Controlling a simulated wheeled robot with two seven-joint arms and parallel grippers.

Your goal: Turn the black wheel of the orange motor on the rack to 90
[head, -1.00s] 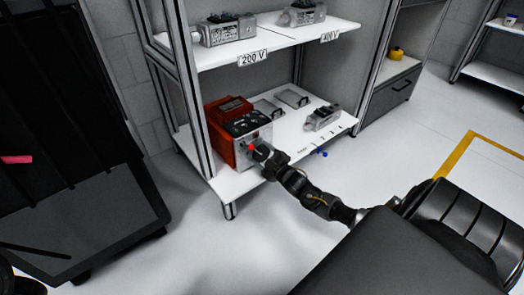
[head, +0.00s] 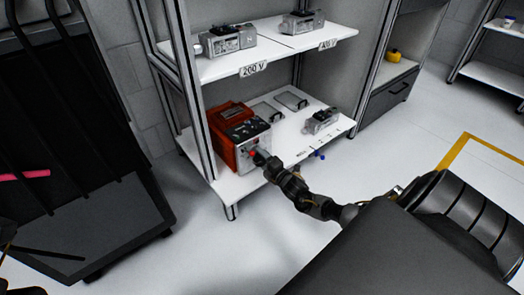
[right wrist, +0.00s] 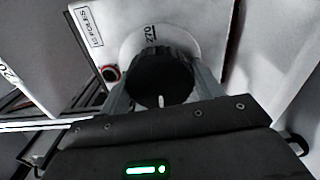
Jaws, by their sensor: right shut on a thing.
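The orange motor (head: 222,128) stands on the rack's lower shelf, its light front plate (head: 258,143) facing my right arm. My right gripper (head: 261,158) is at that plate and hides most of the wheel in the head view. In the right wrist view, the black wheel (right wrist: 163,78) sits between the two fingers of my right gripper (right wrist: 162,86), which is shut on it. A white mark on the wheel is at the picture's lower side. The pale dial (right wrist: 130,45) behind it shows 270 at the top; other numbers there are hidden.
A red button (right wrist: 110,73) is close beside the wheel. Grey devices stand on the upper shelf (head: 285,60), and another grey device (head: 320,121) is on the lower shelf's right. A rack post (head: 190,100) rises left of the motor. A dark cart (head: 90,200) stands at left.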

